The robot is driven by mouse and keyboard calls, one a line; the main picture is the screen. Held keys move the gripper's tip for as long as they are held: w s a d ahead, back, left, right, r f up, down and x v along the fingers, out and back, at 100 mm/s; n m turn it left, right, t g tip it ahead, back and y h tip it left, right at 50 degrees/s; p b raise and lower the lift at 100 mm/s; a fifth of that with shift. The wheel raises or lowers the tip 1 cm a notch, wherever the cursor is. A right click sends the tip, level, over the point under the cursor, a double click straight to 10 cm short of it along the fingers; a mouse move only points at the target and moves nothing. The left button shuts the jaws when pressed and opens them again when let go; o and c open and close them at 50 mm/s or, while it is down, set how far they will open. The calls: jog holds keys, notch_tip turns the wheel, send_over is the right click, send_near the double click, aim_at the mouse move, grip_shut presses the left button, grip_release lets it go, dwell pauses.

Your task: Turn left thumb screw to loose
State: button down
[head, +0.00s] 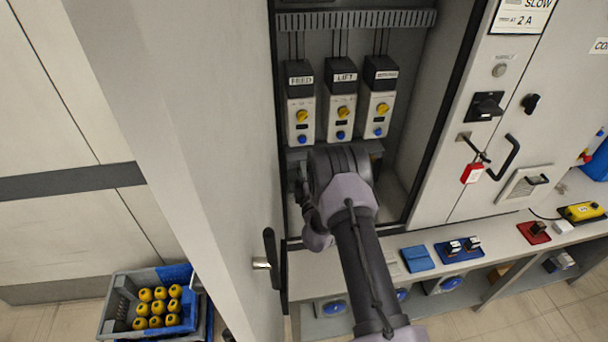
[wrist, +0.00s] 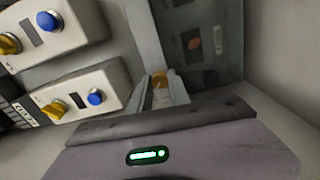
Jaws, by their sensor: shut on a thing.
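In the wrist view, the two pale fingers of my gripper (wrist: 162,94) point up the picture from the bottom edge. They are shut on a small brass-yellow thumb screw (wrist: 160,78), of which only the top shows. The screw is at the lower corner of a dark grey panel (wrist: 208,62) that has a small orange mark on it. The screw's turn angle cannot be read. In the head view, my arm reaches into the open cabinet below the labelled units, and it hides the gripper and the screw.
Units labelled FEED (head: 300,110), LIFT (head: 340,112) and a third (head: 377,112), with yellow knobs and blue buttons, stand close above my arm. The open cabinet door (head: 205,130) is at left. A red padlock (head: 472,173) hangs at right. A crate (head: 118,300) of yellow-topped items stands lower left.

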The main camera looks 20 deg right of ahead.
jog(key=n+b, duration=0.6)
jog(key=n, duration=2)
jog(key=shift+n, duration=0.3)
dwell(0.4)
jog(key=c, duration=1.2)
grip_release()
jog(key=shift+c, duration=0.2)
jog(key=s+a, duration=0.1)
jog(key=s, duration=0.7)
jog(key=s+a, duration=0.2)
jog(key=s, duration=0.7)
jog(key=shift+a, duration=0.3)
